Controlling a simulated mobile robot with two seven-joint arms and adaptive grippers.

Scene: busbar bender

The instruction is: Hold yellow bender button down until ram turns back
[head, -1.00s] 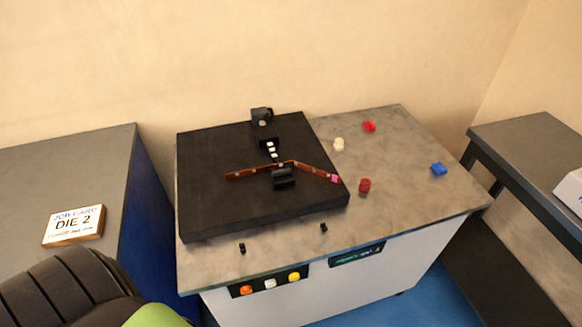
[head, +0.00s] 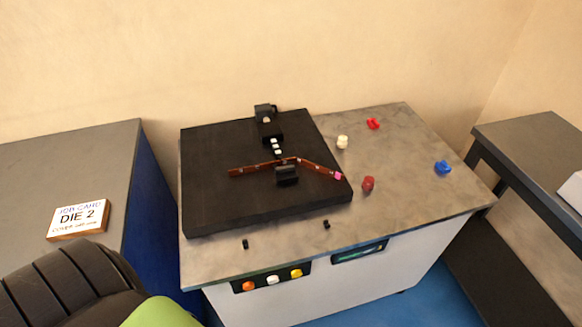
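The yellow button (head: 296,273) is the rightmost of three on the front panel of the bender (head: 213,196); nothing in view touches it. An orange button (head: 248,286) and a white button (head: 273,280) sit to its left. The ram (head: 271,131) is a black block on the black plate, with white marks in front of it. A copper busbar (head: 318,168), bent to a shallow V with a pink end, lies between the ram side and a black die (head: 287,175). Neither of my grippers is in view; only part of my arm shows at bottom left.
A job card reading DIE 2 (head: 79,218) lies on the left table. Red (head: 373,123), cream (head: 342,142), dark red (head: 368,183) and blue (head: 442,167) pieces stand on the grey top right of the plate. A dark display (head: 359,251) is right of the buttons.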

